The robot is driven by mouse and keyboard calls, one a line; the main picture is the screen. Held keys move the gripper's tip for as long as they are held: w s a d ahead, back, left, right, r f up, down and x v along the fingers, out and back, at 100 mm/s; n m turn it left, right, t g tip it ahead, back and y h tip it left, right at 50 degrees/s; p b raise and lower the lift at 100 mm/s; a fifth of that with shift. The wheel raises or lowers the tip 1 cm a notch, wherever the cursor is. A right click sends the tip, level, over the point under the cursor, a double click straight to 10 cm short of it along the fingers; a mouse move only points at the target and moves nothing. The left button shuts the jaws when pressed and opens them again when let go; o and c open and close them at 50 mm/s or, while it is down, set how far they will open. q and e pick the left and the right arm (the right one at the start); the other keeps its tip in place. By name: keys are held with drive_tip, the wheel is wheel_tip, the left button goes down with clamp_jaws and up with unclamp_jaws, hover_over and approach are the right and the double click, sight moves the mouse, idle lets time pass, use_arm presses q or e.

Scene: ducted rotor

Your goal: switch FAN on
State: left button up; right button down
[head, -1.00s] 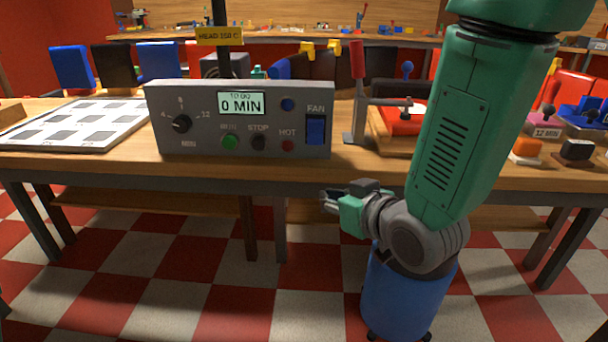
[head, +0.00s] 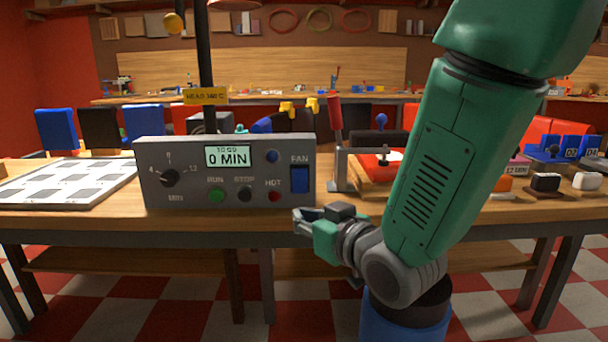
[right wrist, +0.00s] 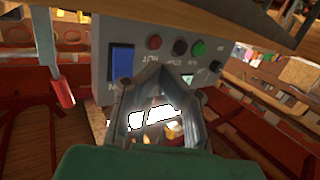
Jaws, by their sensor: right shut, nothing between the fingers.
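The grey control panel (head: 258,170) stands on the wooden table in the head view. Its FAN switch (head: 299,179) is a blue rocker at the panel's right end, below the label FAN. The switch also shows in the right wrist view (right wrist: 122,60), left of the fingers. Which way the rocker is tipped is hard to tell. My right gripper (head: 298,216) is shut and empty, at the table's front edge just below the switch, apart from it. Its fingers also show in the right wrist view (right wrist: 155,72). My left gripper is not in view.
The panel also carries a green RUN button (head: 216,195), a STOP button (head: 244,194), a red HOT lamp (head: 274,196) and a dial (head: 168,178). A red-handled lever (head: 335,112) stands right of the panel. A white tray (head: 68,196) lies to the left.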

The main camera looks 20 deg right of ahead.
sight(294, 182)
drive_tip(key=w+r, duration=0.1)
drive_tip(key=w+d+p, duration=0.1)
drive_tip(key=w, duration=0.1)
drive_tip(key=w+r+p, duration=0.1)
drive_tip(key=w, duration=0.1)
drive_tip(key=shift+w+d+r, duration=0.1)
drive_tip(key=shift+d+r, duration=0.1)
drive_tip(key=shift+r, duration=0.1)
drive_tip(key=shift+w+d, duration=0.15)
drive_tip(key=shift+d, duration=0.2)
drive_tip(key=shift+a+r, duration=0.1)
drive_tip(key=shift+a, duration=0.9)
drive_tip(key=shift+d, duration=0.8)
drive_tip(key=shift+a, duration=0.65)
drive_tip(key=shift+d, duration=0.45)
drive_tip(key=shift+w+d+r+p, duration=0.2)
drive_tip(key=shift+w+d+p, duration=0.05)
drive_tip(key=shift+d+p, duration=0.1)
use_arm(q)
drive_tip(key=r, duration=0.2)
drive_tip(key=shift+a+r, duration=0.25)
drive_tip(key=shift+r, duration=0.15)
use_arm(e)
drive_tip(key=shift+w, duration=0.1)
